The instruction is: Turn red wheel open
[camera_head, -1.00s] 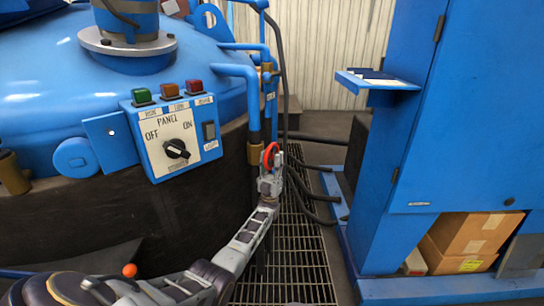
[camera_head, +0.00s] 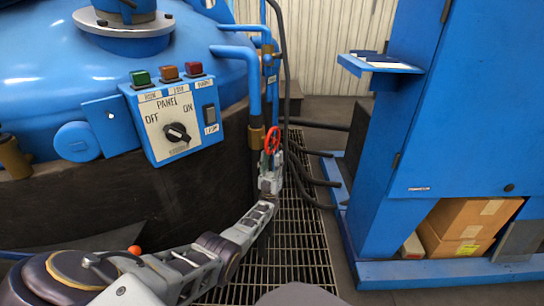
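The red wheel (camera_head: 272,140) is a small handwheel on the brass valve fitting (camera_head: 257,139) of a blue pipe, at the right side of the blue furnace. My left arm reaches in from the lower left, and its gripper (camera_head: 271,160) is right at the wheel, overlapping its lower part. The fingers are small and partly merged with the wheel in view, so I cannot tell whether they grip it. My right gripper does not show.
The control panel (camera_head: 175,124) with a black knob is on the furnace, left of the wheel. Black hoses (camera_head: 311,180) hang just right of my gripper. A blue cabinet (camera_head: 450,120) stands at the right. Floor grating (camera_head: 300,250) lies open between them.

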